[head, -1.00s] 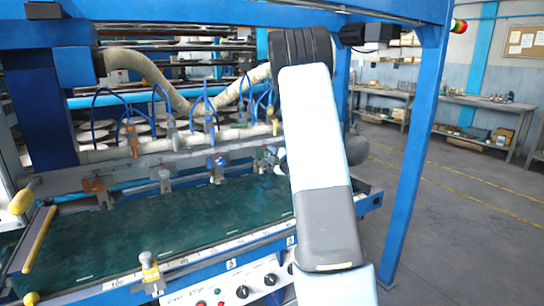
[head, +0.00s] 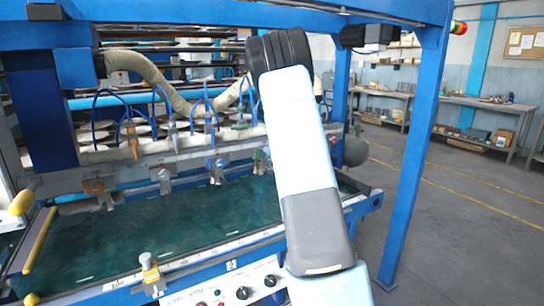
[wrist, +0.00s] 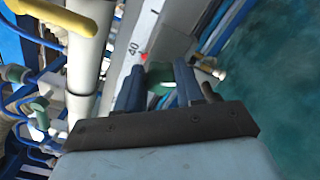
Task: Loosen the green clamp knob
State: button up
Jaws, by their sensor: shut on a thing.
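The green clamp knob (wrist: 159,73) shows in the wrist view, beside a pale rail (wrist: 122,70) marked 40. My gripper (wrist: 160,80) has its two blue-grey fingers on either side of the knob and is shut on it. The fingers and the dark palm cover part of the knob. In the head view my arm stands in front of the right part of the machine and hides the gripper.
A white pipe (wrist: 87,60) and blue hoses lie left of the gripper in the wrist view. The green bed (head: 190,225) is below the clamp rail. A blue post (head: 412,150) stands right of my arm.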

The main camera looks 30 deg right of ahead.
jog(key=shift+s+f+n, duration=0.1)
jog(key=shift+f+n, duration=0.2)
jog(key=shift+n, duration=0.5)
jog(key=o, duration=1.1)
jog(key=shift+r, duration=0.2)
jog(key=shift+c, duration=0.2)
jog(key=s, duration=1.3)
jog(key=shift+s+d, duration=0.25)
jog(key=shift+s, duration=0.05)
